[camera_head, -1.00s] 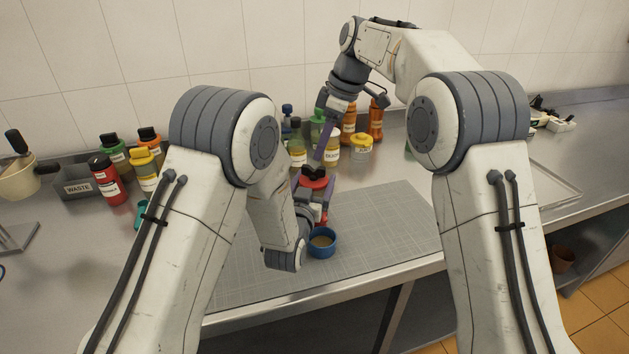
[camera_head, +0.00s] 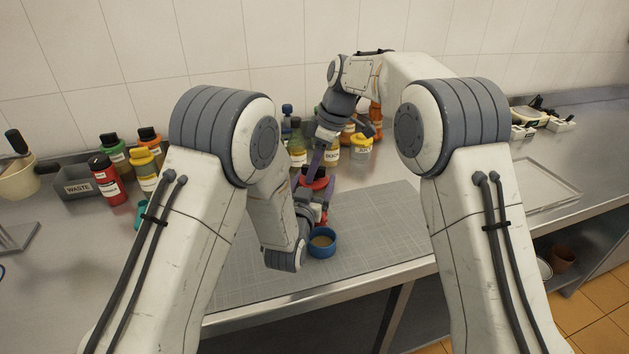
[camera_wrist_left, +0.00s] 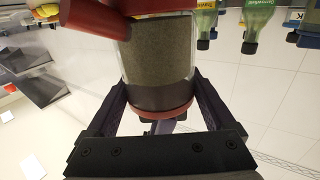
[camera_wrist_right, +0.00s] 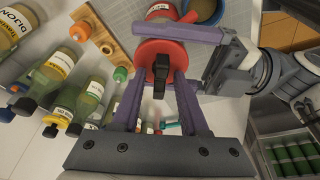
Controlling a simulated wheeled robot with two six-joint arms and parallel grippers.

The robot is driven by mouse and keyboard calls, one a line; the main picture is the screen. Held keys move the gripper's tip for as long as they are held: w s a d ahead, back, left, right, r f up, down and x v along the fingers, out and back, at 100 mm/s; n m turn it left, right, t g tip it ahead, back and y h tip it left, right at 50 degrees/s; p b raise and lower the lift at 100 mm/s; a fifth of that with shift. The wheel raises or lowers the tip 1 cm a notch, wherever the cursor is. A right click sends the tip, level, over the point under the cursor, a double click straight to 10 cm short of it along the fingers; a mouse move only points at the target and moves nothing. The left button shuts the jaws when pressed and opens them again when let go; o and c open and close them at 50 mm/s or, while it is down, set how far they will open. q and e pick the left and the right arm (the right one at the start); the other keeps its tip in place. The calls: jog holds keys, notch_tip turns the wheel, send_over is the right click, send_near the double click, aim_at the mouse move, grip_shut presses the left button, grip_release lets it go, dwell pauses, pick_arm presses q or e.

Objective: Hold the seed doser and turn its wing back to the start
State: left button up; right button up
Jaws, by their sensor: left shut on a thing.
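The seed doser (camera_head: 315,183) stands above the grey mat, with a red top. In the left wrist view its clear body (camera_wrist_left: 158,60) holds dark seeds. My left gripper (camera_wrist_left: 155,95) is shut on this body, a finger on each side. In the right wrist view the doser's red cap (camera_wrist_right: 150,52) carries a black wing (camera_wrist_right: 160,78). My right gripper (camera_wrist_right: 162,85) is open above the cap, its purple fingers on either side of the wing and apart from it. In the head view the right fingers partly hide the doser.
A blue cup (camera_head: 322,253) with brown contents stands in front of the doser on the mat (camera_head: 385,225). Several bottles, including a red one (camera_head: 108,181), stand along the wall beside a grey waste bin (camera_head: 77,187). The mat's right part is clear.

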grip_shut()
jog(key=n+g, duration=0.1)
jog(key=n, duration=0.2)
jog(key=shift+o, duration=2.1)
grip_release()
jog(key=shift+v, duration=3.05)
